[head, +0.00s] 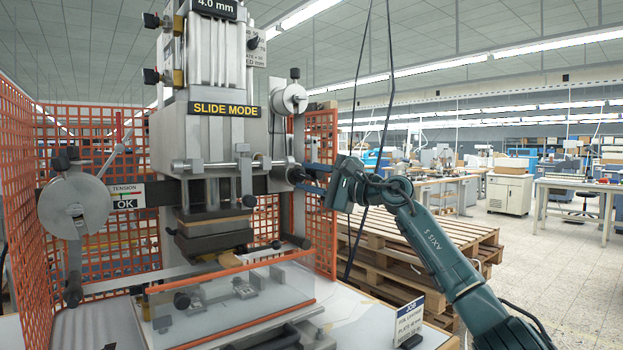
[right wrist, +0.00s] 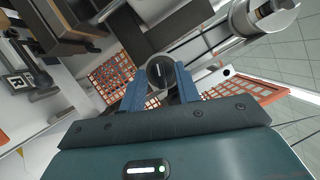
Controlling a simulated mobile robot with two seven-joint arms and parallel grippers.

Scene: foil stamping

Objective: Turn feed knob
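The foil stamping press (head: 210,140) stands at the left. A dark round knob (head: 296,174) sits on its right side, at the end of the foil shaft; I take it for the feed knob. My right gripper (head: 306,177) reaches it from the right, with its blue fingers level and one on each side of it. In the right wrist view the knob's round face (right wrist: 160,72), with a pale mark line, lies between the two blue finger ends. I cannot tell whether both fingers touch it. My left gripper is not in view.
A foil reel (head: 80,207) hangs at the left and a silver drum (head: 290,99) sits above the knob. An orange mesh guard (head: 322,200) stands behind the knob. A clear guard with orange rails (head: 240,263) crosses the front. Wooden pallets (head: 400,235) stand behind my right arm.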

